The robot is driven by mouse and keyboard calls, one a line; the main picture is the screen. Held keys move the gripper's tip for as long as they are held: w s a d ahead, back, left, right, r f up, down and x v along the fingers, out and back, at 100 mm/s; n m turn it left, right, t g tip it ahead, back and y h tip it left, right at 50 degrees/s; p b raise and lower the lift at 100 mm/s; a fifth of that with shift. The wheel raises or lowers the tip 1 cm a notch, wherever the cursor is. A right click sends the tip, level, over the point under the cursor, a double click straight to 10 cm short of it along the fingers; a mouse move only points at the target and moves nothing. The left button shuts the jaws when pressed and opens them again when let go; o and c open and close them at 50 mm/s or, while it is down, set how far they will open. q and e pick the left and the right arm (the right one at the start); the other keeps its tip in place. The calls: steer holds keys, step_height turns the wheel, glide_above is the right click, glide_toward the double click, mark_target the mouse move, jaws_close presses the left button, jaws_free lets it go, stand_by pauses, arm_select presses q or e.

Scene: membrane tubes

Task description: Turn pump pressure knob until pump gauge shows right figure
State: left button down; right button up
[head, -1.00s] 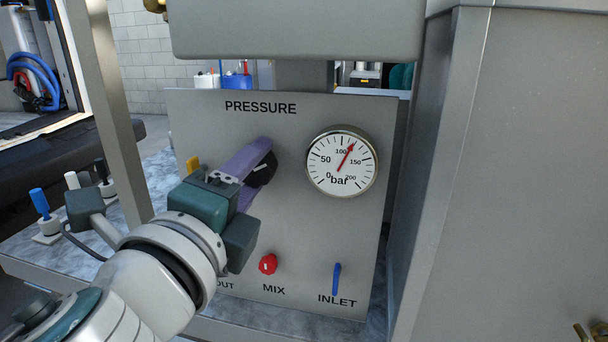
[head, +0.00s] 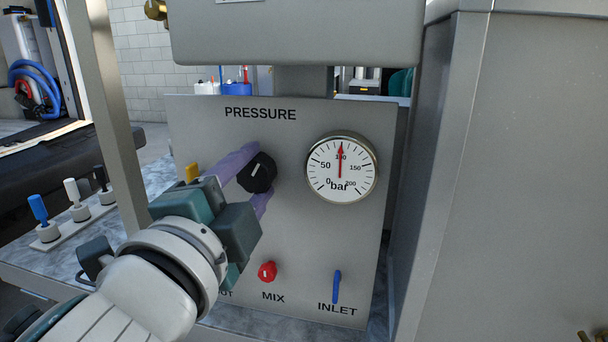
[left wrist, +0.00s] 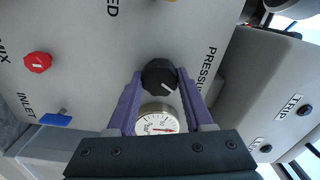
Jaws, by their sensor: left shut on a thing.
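The black pressure knob (head: 261,174) sits on the grey pump panel under the PRESSURE label. My left gripper (head: 254,176) is shut on it, its purple fingers on either side; the wrist view shows the knob (left wrist: 159,77) between both fingers with its white pointer line visible. The pump gauge (head: 341,168) is to the right of the knob. Its red needle points nearly straight up, at about the 100 bar mark. The gauge (left wrist: 157,122) also shows in the left wrist view, partly covered by the gripper. My right gripper is in neither view.
Below on the panel are a red MIX knob (head: 267,271) and a blue INLET lever (head: 337,286). A yellow part (head: 192,171) shows behind my left gripper. A grey cabinet (head: 510,180) stands close at the right. Valves with coloured handles (head: 74,199) stand at the left.

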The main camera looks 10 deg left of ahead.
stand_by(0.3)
arm_select(q)
steer(key=shift+c, duration=1.4)
jaws_free()
steer(key=s, duration=1)
steer(key=shift+a+f+b, duration=0.15)
steer(key=shift+b, duration=0.3)
